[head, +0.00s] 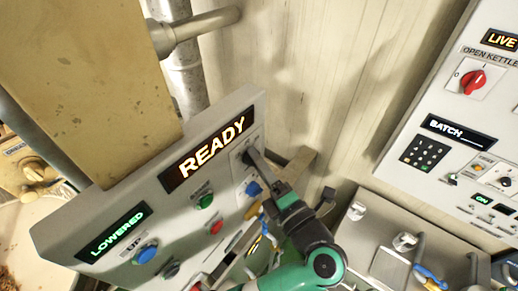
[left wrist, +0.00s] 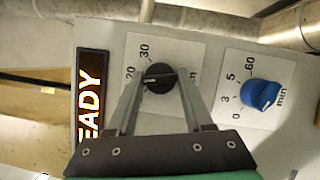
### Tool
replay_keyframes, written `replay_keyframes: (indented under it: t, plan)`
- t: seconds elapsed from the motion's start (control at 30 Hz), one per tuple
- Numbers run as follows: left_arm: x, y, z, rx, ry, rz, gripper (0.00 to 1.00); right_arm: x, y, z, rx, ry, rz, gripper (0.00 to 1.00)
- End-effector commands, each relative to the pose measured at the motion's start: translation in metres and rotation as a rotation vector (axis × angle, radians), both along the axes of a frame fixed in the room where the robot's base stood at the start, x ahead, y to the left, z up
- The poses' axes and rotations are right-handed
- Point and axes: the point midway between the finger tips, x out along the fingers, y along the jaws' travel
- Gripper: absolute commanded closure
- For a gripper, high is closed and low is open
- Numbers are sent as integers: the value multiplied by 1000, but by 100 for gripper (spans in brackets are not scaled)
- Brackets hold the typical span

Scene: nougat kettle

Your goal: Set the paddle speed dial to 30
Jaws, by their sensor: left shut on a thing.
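The dial (left wrist: 158,78) is a small black knob on a pale panel plate. Numbers including 30 and 20 are printed around it. A thin pale line crosses its face, but I cannot tell exactly which number it points to. My left gripper (left wrist: 161,80) is shut on this knob, one finger on each side. In the head view my left gripper (head: 252,158) reaches the upper right of the panel (head: 120,204), and its fingers mostly hide the dial. My right gripper is not in view.
A blue knob (left wrist: 261,94) with a minute scale sits beside the dial. The panel carries a READY display (head: 213,151), a LOWERED display (head: 113,234), a green button (head: 205,201) and a red button (head: 215,227). A second panel with a red switch (head: 474,82) stands at right.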

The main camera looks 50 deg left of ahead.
Motion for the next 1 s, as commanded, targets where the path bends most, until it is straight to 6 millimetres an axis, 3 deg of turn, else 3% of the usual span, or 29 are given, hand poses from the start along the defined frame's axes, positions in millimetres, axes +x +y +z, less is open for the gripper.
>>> replay_keyframes:
  t: [0.03, 0.5, 1.0]
  plan:
    - [0, 0, 10, -6, 42, 0, 100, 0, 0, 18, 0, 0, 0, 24]
    - [0, 0, 12, -88, 482, 0, 100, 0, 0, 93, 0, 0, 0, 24]
    - [1, 0, 10, -170, 913, 1, 100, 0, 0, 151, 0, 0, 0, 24]
